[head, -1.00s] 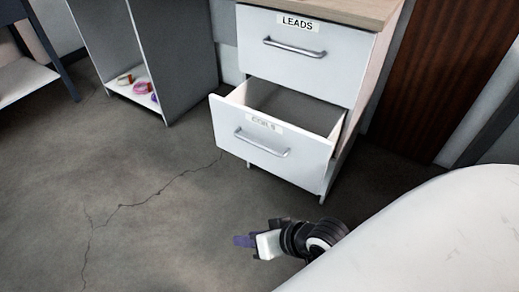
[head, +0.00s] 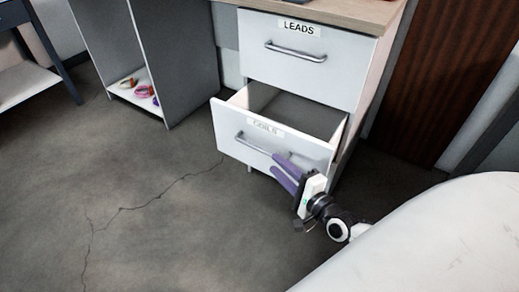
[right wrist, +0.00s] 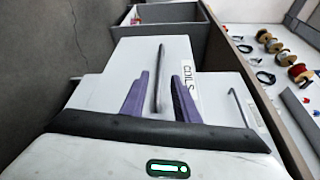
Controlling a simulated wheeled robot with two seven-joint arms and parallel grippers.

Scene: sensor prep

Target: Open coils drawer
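The coils drawer (head: 232,146) is the lower drawer of a white cabinet and stands partly pulled out. Its inside, as far as I see it, looks empty. Its bar handle (head: 252,145) also shows in the right wrist view (right wrist: 160,80), next to the COILS label (right wrist: 187,80). My right gripper (head: 283,168) is in front of the drawer's right part, near the handle's right end. Its purple fingers are apart, and in the wrist view (right wrist: 160,98) the handle lies between them. Contact is not clear. My left gripper is out of view.
The LEADS drawer (head: 285,60) above is shut. A wooden top (head: 345,10) covers the cabinet; the wrist view shows several spools (right wrist: 272,46) on a surface at right. An open shelf unit (head: 180,60) stands at left. The floor in front is clear.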

